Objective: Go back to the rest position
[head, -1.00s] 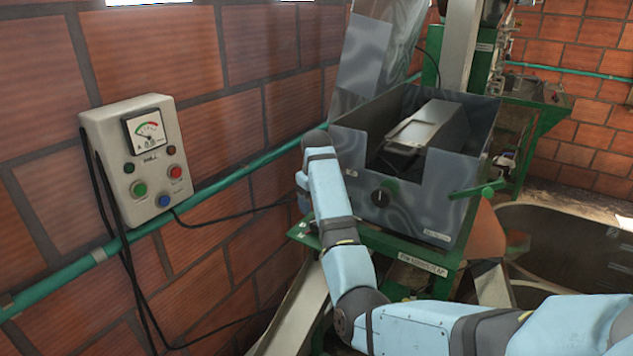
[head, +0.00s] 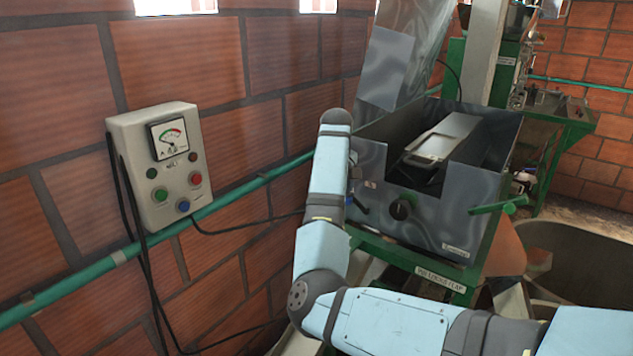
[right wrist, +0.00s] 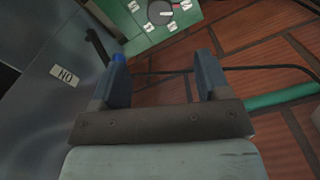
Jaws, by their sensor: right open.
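My right arm crosses the lower middle of the head view, in light blue segments, and rises in front of the machine's left side. My right gripper (right wrist: 162,80) shows in the right wrist view with its two blue-grey fingers apart and nothing between them. Beyond the fingertips is a green panel with a dark rotary knob (right wrist: 160,12); the fingers look apart from it. In the head view the right gripper is hidden behind the arm's wrist. My left gripper is not in view.
A grey metal hopper box (head: 440,215) with a black knob (head: 401,209) and green handle (head: 499,204) stands close right of the arm. A control box (head: 160,165) with a gauge hangs on the brick wall. A green pipe (head: 80,277) runs along the wall. A round tub (head: 575,240) stands at right.

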